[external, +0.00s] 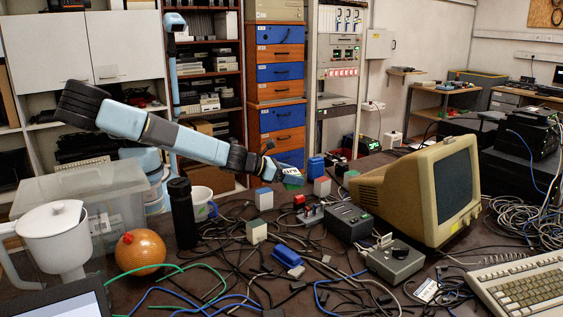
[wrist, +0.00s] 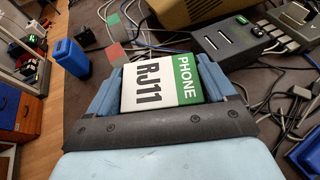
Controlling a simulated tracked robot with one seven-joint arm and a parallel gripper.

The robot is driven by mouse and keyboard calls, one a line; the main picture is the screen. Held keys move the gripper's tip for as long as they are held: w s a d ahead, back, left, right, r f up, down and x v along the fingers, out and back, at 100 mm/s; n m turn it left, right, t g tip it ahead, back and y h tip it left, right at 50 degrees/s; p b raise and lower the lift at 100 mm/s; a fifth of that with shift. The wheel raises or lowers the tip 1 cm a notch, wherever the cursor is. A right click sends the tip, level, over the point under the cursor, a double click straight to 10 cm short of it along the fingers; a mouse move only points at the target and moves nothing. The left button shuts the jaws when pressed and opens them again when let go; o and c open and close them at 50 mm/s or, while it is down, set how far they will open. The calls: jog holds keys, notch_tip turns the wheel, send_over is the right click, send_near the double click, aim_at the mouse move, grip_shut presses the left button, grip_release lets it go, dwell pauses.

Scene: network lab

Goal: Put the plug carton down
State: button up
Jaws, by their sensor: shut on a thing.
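The plug carton (wrist: 161,84) is a white and green box marked "RJ11 PHONE" in the wrist view. My gripper (wrist: 163,88) is shut on it, with a blue finger on each side. In the external view the carton (external: 292,177) shows small at the end of my arm, beside my gripper (external: 285,172), above the far part of the dark table (external: 215,262). The carton's underside is hidden, so I cannot tell its exact height over the table.
A beige monitor (external: 420,190) and grey box (external: 349,222) are to the right. Cables cover the front. A dark bottle (external: 182,213) is left.

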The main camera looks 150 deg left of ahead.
jog(key=w+d+m+t, duration=0.1)
jog(key=w+d, duration=0.6)
send_over(324, 246)
jog(key=s, duration=0.1)
jog(key=f, duration=0.7)
jog(key=shift+d+f, duration=0.2)
jog(key=shift+f, duration=0.2)
jog(key=shift+w+a+f, duration=0.15)
jog(key=shift+w+f, duration=0.05)
jog(key=shift+f, duration=0.15)
jog(key=shift+w+f, duration=0.15)
jog(key=shift+f, duration=0.75)
jog(key=shift+w+f, duration=0.1)
jog(key=shift+f, duration=0.75)
jog(key=o, duration=1)
jog(key=shift+f, duration=0.1)
jog(key=shift+o, duration=0.2)
